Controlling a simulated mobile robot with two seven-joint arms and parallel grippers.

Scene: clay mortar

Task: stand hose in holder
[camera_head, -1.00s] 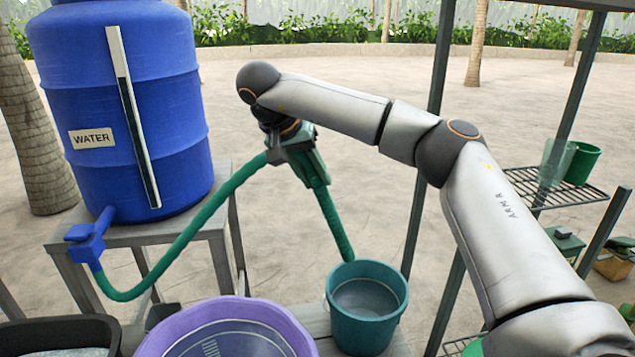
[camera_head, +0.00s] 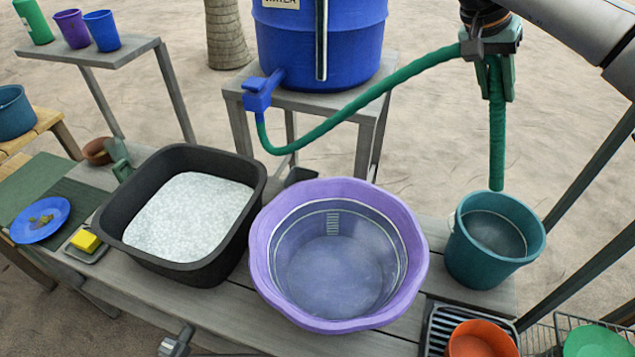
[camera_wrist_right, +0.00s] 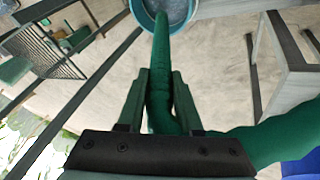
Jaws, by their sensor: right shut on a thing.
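The green hose (camera_head: 365,102) runs from the blue tap (camera_head: 262,92) of the water tank, sags, then rises to my right gripper (camera_head: 492,75). My right gripper is shut on the hose near its free end and holds it in the air. The free end (camera_head: 497,150) hangs straight down, its tip at the far rim of the teal bucket (camera_head: 505,258) in the head view. In the right wrist view the hose (camera_wrist_right: 160,85) passes between the fingers (camera_wrist_right: 158,105) towards the bucket (camera_wrist_right: 165,12). I cannot make out a holder for certain. My left gripper is not in view.
The purple basin (camera_head: 410,235) and black tub (camera_head: 195,272) of white material fill the bench left of the bucket. The blue water tank (camera_head: 350,40) stands behind. An orange bowl (camera_head: 480,340) and dark posts are at right. A grey fitting (camera_head: 175,342) is at the front edge.

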